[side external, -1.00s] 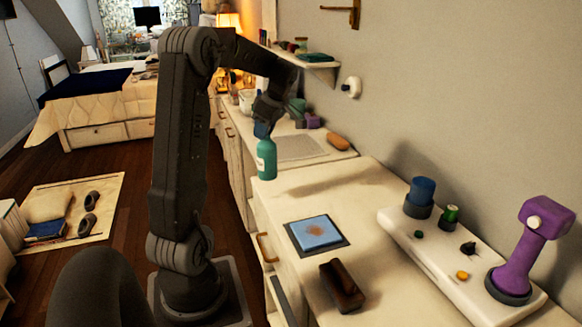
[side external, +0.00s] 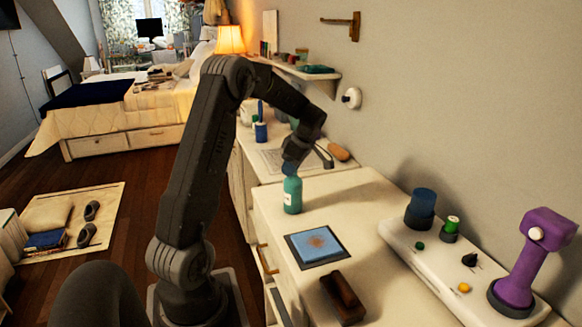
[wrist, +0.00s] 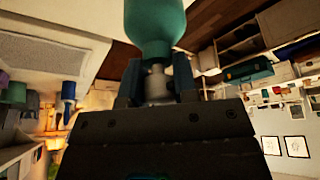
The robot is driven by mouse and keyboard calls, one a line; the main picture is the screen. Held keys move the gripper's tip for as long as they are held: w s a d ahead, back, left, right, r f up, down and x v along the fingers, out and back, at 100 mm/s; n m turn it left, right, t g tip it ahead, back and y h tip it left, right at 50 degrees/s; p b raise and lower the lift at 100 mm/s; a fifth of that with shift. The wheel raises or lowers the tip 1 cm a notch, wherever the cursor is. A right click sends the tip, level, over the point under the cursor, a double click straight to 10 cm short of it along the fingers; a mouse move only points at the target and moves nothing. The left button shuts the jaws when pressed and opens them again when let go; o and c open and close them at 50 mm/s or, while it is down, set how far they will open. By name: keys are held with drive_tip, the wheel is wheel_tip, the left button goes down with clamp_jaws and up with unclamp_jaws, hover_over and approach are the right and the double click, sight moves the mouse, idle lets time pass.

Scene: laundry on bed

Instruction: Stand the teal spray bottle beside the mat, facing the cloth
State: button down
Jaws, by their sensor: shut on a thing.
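The teal spray bottle (side external: 292,196) is upright in the side view, with a pale label on its side. My gripper (side external: 291,171) is shut on its top end from above; the head is mostly hidden by the fingers. In the wrist view the teal body (wrist: 155,30) extends beyond the fingers (wrist: 156,82). The bottle is just behind and left of the dark mat (side external: 338,259); I cannot tell whether its base touches the counter. The blue cloth (side external: 316,244), with a brown stain, lies flat on the mat.
A dark brown brush-like block (side external: 343,298) lies in front of the mat. A white raised board (side external: 440,270) with knobs, a blue cylinder (side external: 421,208) and a purple device (side external: 532,260) stands to the right. The counter behind the mat (side external: 345,195) is clear.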

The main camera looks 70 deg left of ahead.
drive_tip(key=shift+f, duration=0.1)
drive_tip(key=c, duration=0.9)
unclamp_jaws()
drive_tip(key=v, duration=1.2)
drive_tip(key=d+r+m+t, duration=0.35)
drive_tip(key=d+m, duration=0.35)
drive_tip(key=d, duration=0.4)
drive_tip(key=s+d+f+m+t+h, duration=0.1)
drive_tip(key=s+d+m, duration=0.4)
drive_tip(key=d+m, duration=0.1)
drive_tip(key=s+d+f+m+t+h, duration=0.1)
drive_tip(key=s+d+m+t, duration=0.1)
drive_tip(key=s+d+m, duration=0.3)
drive_tip(key=s+d+f+m+t+h, duration=0.1)
drive_tip(key=s+d+m+t, duration=0.1)
drive_tip(key=s+d+m, duration=0.3)
drive_tip(key=shift+d+f+m, duration=0.2)
drive_tip(key=shift+d+m, duration=0.8)
drive_tip(key=shift+d, duration=0.75)
drive_tip(key=shift+d+f+m, duration=0.2)
drive_tip(key=shift+d+m, duration=0.8)
drive_tip(key=shift+d, duration=0.75)
